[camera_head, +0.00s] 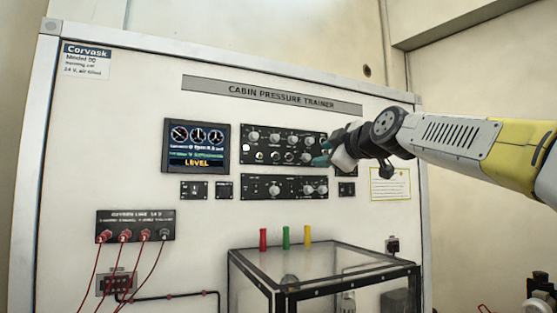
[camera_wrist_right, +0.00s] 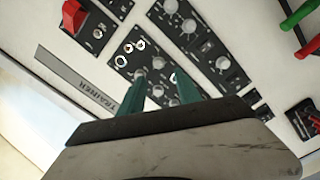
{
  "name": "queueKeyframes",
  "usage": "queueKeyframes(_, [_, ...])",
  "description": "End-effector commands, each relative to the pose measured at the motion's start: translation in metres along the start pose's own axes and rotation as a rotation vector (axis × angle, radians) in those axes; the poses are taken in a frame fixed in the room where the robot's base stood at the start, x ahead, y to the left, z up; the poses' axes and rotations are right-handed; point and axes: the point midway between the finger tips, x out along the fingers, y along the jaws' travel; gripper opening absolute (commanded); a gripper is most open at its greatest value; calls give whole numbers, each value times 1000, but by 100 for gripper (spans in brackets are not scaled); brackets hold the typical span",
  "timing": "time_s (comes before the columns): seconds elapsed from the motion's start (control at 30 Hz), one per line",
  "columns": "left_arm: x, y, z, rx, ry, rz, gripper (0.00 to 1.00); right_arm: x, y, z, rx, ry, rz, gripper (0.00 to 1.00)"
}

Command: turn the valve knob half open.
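My right gripper (camera_head: 318,160) is at the right end of the upper black control panel (camera_head: 262,146) on the trainer board. In the right wrist view its two teal fingers (camera_wrist_right: 160,78) are apart, with small grey knobs (camera_wrist_right: 158,63) visible behind the gap. I see nothing held, and cannot tell whether the fingertips touch the panel. A red knob (camera_wrist_right: 75,16) on a dark plate sits at the upper left of the wrist view. I cannot make out that red knob in the head view. No label shows which knob is the valve knob. My left gripper is not in view.
A lit display (camera_head: 196,146) is left of the panel. A lower panel (camera_head: 284,188) has more knobs. A clear box with a black frame (camera_head: 323,287) juts out below. Red cables (camera_head: 122,270) hang at lower left.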

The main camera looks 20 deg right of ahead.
Motion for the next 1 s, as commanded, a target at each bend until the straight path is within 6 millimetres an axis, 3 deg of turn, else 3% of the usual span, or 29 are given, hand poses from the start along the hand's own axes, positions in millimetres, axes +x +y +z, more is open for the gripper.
queueKeyframes(0.17, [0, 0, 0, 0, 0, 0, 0, 16, 2, 0, -10, 1, 4, 40])
queueKeyframes(0.5, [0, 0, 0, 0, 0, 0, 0, 67, 2, 0, -7, 1, 3, 40])
queueKeyframes(0.93, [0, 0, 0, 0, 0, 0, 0, 78, 3, 0, -7, 0, 5, 40])
queueKeyframes(1.0, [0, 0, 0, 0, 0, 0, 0, 78, 3, 0, -7, 0, 5, 30])
